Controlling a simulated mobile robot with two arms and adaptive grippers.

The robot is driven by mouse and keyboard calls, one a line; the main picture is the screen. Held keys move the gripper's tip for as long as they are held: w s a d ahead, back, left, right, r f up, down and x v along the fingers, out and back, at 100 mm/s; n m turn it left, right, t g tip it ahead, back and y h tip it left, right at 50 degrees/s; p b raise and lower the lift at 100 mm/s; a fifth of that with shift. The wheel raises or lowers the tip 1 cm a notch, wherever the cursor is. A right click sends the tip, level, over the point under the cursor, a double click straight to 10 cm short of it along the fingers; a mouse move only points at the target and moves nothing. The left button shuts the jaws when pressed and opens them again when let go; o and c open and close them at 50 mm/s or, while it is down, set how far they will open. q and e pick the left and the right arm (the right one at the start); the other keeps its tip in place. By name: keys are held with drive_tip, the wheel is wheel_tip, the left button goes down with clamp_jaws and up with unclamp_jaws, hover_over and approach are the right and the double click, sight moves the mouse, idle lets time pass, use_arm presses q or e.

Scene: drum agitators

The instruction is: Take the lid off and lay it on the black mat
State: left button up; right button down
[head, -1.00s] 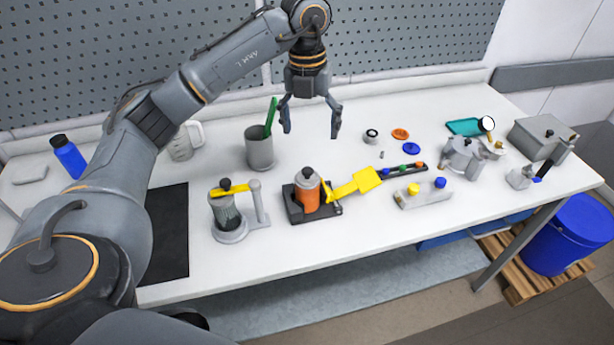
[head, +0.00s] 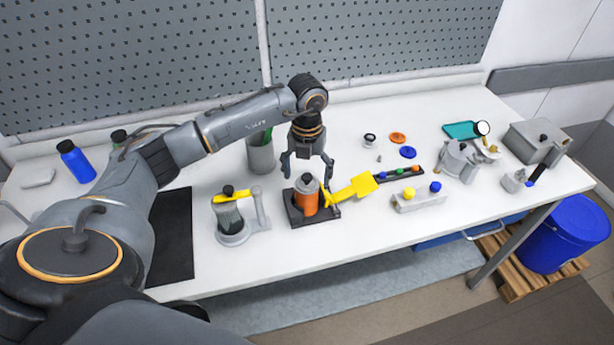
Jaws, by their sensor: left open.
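An orange jar (head: 306,203) with a grey lid (head: 307,184) and a dark knob on top stands upright in a black tray (head: 297,222) near the table's front. My left gripper (head: 308,175) points down, open, with its fingers spread to either side of the lid's top. I cannot tell whether the fingers touch the lid. The black mat (head: 172,235) lies flat on the left part of the table, partly hidden by my left arm. My right gripper is not in view.
A stirrer stand with a yellow top (head: 229,220) is between mat and jar. A yellow paddle (head: 352,188) is right of the jar. Several small parts and a grey box (head: 537,141) are farther right.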

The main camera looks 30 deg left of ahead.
use_arm(q)
drive_tip(key=shift+f, duration=0.45)
drive_tip(key=shift+c, duration=0.2)
drive_tip(key=c, duration=0.9)
